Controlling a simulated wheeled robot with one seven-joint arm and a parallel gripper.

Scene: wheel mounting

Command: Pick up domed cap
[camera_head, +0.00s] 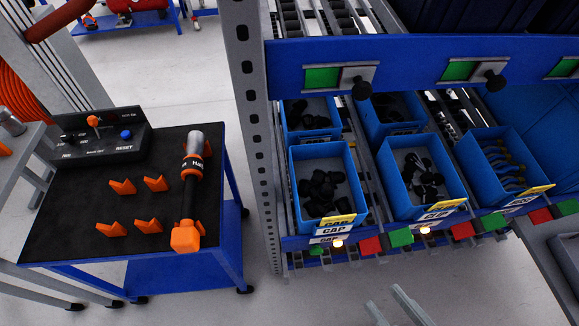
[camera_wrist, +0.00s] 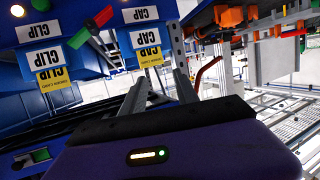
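Black caps (camera_head: 321,188) lie in a loose heap in the front left blue bin (camera_head: 350,213), whose label reads CAP. They are small and dark, and I cannot make out the dome on any single one. My gripper (camera_head: 394,308) shows at the bottom edge of the head view as two grey fingers, in front of and below the bins. In the wrist view my gripper (camera_wrist: 160,84) has its fingers apart with nothing between them. CAP labels (camera_wrist: 145,37) show just beyond the fingers there; the bin's contents are hidden.
Another blue bin (camera_head: 455,194) with dark parts stands right of the cap bin, and a third (camera_head: 541,180) farther right. A blue rail (camera_head: 420,62) with green labels crosses above. A rack post (camera_head: 262,150) stands left, beside a tool cart (camera_head: 70,215).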

